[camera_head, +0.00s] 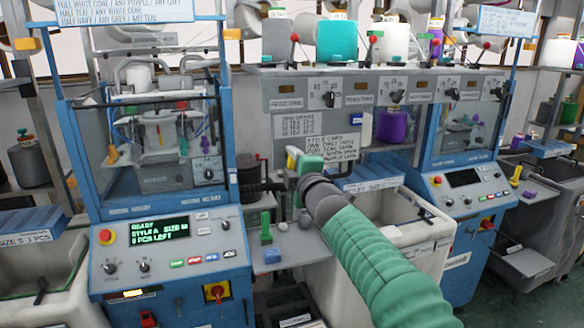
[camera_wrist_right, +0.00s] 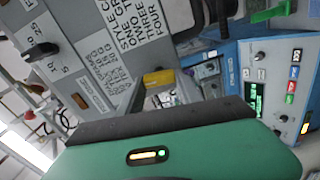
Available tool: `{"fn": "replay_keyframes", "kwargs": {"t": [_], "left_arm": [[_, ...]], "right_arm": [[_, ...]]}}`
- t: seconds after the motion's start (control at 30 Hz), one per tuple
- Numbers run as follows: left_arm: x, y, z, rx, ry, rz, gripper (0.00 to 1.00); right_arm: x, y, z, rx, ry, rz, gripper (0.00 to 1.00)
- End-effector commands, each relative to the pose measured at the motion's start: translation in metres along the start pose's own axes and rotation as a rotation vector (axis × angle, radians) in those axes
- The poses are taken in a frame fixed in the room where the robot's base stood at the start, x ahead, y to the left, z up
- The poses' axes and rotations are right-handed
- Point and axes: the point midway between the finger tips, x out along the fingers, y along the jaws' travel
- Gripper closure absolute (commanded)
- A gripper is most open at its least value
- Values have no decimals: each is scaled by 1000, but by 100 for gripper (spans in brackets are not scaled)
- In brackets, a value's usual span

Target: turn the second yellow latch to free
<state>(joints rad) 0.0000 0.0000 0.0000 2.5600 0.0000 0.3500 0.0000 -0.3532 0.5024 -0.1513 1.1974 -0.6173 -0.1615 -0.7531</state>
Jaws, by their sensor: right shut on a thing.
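My right gripper (camera_head: 308,165), green, is at the front of the grey central panel, beside the left machine. It is shut on a yellow latch (camera_head: 291,160), of which only a small part shows by the fingers. In the right wrist view a yellow handle (camera_wrist_right: 158,78) sticks up just beyond the dark edge of my green gripper (camera_wrist_right: 165,130); the contact itself is hidden. How far the latch is turned cannot be told. My left gripper is not in view.
A grey panel with dials (camera_head: 330,99) and yarn cones hangs above. The left blue machine (camera_head: 165,240) has a lit display, and a white bin (camera_head: 430,235) stands below my arm. A green-handled part (camera_head: 266,230) rises from a small shelf.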

Motion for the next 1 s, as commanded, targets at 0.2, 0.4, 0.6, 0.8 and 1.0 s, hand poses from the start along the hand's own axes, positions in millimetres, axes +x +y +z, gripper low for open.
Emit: {"fn": "replay_keyframes", "kwargs": {"t": [0.2, 0.4, 0.6, 0.8, 1.0], "left_arm": [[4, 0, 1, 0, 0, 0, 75], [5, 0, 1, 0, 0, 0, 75], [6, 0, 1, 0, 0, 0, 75], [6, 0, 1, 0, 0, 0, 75], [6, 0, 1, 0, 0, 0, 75]], "right_arm": [[1, -5, 0, -99, -1, -6, 99], [1, -5, 1, -141, -1, -7, 99], [1, -5, 1, -151, -2, -7, 99], [1, -5, 1, -151, -2, -8, 99], [0, -4, 0, -150, -1, -6, 39]]}}
